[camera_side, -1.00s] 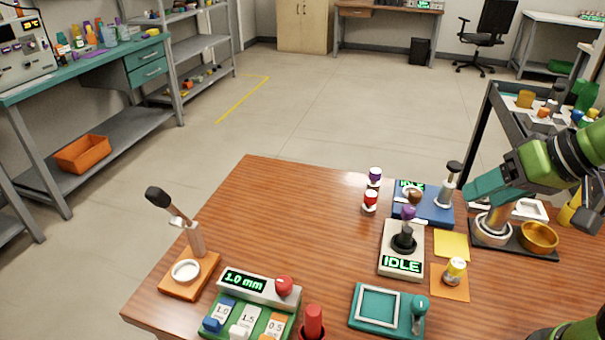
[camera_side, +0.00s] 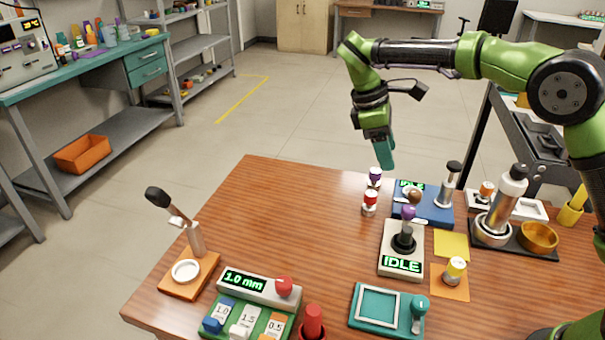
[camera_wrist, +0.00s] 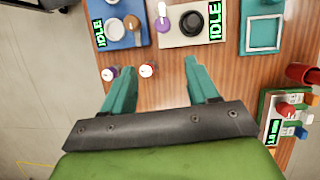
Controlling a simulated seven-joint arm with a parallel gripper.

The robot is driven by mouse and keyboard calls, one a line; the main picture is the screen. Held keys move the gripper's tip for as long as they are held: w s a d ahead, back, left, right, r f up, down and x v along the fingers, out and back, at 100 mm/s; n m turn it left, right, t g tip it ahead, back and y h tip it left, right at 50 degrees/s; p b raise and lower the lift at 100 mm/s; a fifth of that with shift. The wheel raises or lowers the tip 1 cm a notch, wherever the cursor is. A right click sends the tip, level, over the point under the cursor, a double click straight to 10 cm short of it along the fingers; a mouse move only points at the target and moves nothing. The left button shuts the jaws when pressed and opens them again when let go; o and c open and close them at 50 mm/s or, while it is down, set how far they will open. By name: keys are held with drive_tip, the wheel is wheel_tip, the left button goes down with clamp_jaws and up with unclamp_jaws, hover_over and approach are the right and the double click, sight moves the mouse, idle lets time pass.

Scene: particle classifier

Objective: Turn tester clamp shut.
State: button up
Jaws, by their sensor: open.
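A blue device (camera_side: 432,211) with a green display stands at the back of the wooden table. It carries a white disc (camera_side: 410,188), a brown knob (camera_side: 414,197) and a grey post with a black top (camera_side: 449,182). It looks like the tester, but I cannot tell which part is its clamp or how the clamp is turned. My gripper (camera_side: 384,158) is high near the table's back edge, left of the blue device. In the wrist view my gripper (camera_wrist: 157,76) is open and empty, with the blue device (camera_wrist: 125,43) beyond its fingers.
A purple-capped vial (camera_side: 375,176) and a red-capped vial (camera_side: 369,202) stand left of the blue device. A grey device (camera_side: 388,245) reading IDLE stands in front of it. A metal cylinder (camera_side: 506,198) stands at right near a gold bowl (camera_side: 539,236). The table's left middle is clear.

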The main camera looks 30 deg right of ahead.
drive_tip(key=r, duration=0.2)
drive_tip(key=n, duration=0.1)
approach(408, 208)
drive_tip(key=shift+g, duration=0.3)
drive_tip(key=x, duration=0.9)
drive_tip(key=shift+w, duration=0.2)
drive_tip(key=c, duration=1)
drive_tip(key=shift+c, duration=0.2)
